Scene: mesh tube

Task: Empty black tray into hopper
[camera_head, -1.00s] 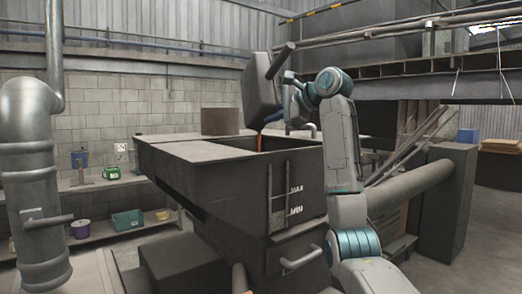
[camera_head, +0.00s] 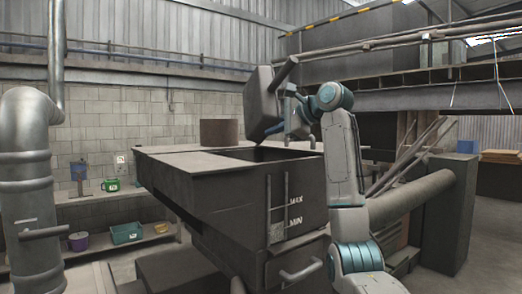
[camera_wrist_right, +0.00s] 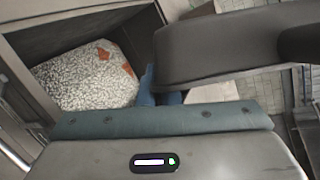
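The black tray (camera_head: 260,103) shows dark grey and is tipped steeply on its side above the open hopper (camera_head: 235,205). Its bar handle (camera_head: 284,71) sticks out at the upper right. My right gripper (camera_head: 291,112) is at the tray's right side and holds it up; the tray hides its fingertips. In the right wrist view the tray (camera_wrist_right: 225,50) fills the upper right, with the blue fingers (camera_wrist_right: 160,92) by its edge. White speckled material with orange-red bits (camera_wrist_right: 90,75) lies inside the hopper. The tray's inside is hidden. My left gripper is not in view.
A large pipe (camera_head: 30,190) stands at left. Shelves with bins (camera_head: 126,232) line the back wall.

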